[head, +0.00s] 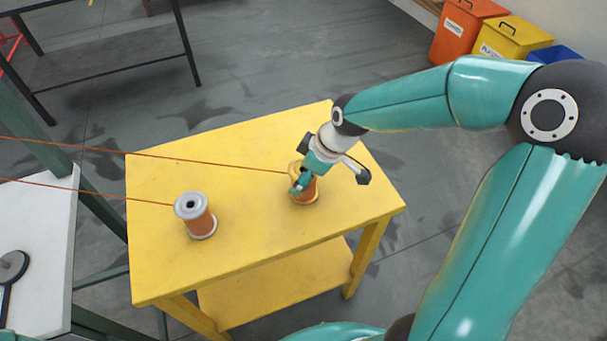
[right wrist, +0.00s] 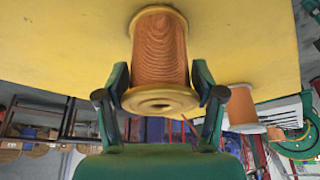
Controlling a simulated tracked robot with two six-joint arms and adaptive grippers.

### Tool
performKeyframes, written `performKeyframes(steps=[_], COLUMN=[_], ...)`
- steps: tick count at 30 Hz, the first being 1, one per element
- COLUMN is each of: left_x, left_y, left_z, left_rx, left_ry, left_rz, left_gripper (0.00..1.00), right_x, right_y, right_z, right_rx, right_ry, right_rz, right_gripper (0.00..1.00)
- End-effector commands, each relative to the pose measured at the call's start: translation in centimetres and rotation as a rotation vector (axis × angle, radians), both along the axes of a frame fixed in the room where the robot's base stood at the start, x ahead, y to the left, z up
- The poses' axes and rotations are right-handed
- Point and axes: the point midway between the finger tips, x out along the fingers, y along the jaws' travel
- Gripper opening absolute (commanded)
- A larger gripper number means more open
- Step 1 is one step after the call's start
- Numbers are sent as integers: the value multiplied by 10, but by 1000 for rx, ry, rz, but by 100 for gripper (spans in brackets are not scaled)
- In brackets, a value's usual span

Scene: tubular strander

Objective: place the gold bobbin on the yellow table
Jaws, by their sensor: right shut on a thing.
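The gold bobbin (head: 306,190), wound with copper-coloured wire, is upright at the right part of the yellow table (head: 250,235). My right gripper (head: 300,183) is shut on it from above and hides part of it. In the right wrist view the gold bobbin (right wrist: 160,50) sits between the two fingers of my right gripper (right wrist: 160,97), which grip near its gold flange. Its far end is at the yellow surface; I cannot tell whether it touches or hovers just above. My left gripper is not in view.
A silver bobbin (head: 196,216) with copper wire stands left on the table; it also shows in the right wrist view (right wrist: 243,105). Thin wires run from the left to both bobbins. A white table (head: 40,240) is at left, bins (head: 465,32) at back right. The table's middle is clear.

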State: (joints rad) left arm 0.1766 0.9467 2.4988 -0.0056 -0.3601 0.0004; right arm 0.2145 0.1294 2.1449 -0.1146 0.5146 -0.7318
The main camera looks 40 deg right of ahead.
Motion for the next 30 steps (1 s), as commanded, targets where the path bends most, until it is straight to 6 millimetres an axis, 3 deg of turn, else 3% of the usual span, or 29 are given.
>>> performKeyframes(steps=[4,5,9,22,30], left_x=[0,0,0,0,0], left_y=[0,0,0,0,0], left_z=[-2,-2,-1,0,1], left_rx=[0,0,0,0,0], left_ry=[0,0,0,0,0], left_rz=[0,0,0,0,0], left_gripper=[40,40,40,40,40], right_x=[1,0,0,0,-12], right_y=[0,0,0,0,-9], right_z=[0,-2,-1,3,41], right_rx=[-1,0,0,-1,-2], right_ry=[-4,0,0,-2,-7], right_rz=[-1,0,1,1,-1], right_gripper=[0,69,93,93,93])
